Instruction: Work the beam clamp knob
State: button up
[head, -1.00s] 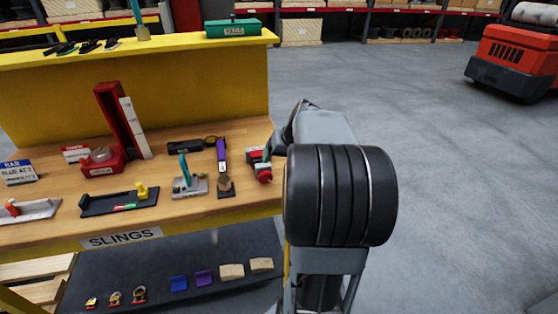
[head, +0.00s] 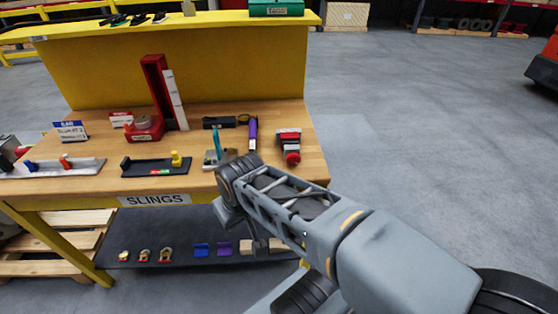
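A small unit with a red knob (head: 292,158) stands near the right end of the wooden bench top in the head view. Its upper body (head: 289,138) is red, grey and dark. It looks like the beam clamp, but I cannot read a label on it. My arm crosses from the lower right to the front edge of the bench, left of and in front of this unit. Its dark joint (head: 240,168) covers part of a device with a teal handle (head: 217,143). I cannot make out my gripper's fingers; the arm appears to hide them.
The wooden bench (head: 90,192) also holds a red upright stand (head: 157,88), a black tray (head: 150,168) with a yellow knob, and a purple-handled item (head: 252,133). A dark lower shelf (head: 180,262) carries shackles and small blocks. Floor (head: 420,130) right of the bench is clear.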

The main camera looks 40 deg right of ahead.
aim_at(293, 159)
jog(key=u, duration=1.3)
jog(key=i, duration=1.1)
jog(key=z, duration=3.6)
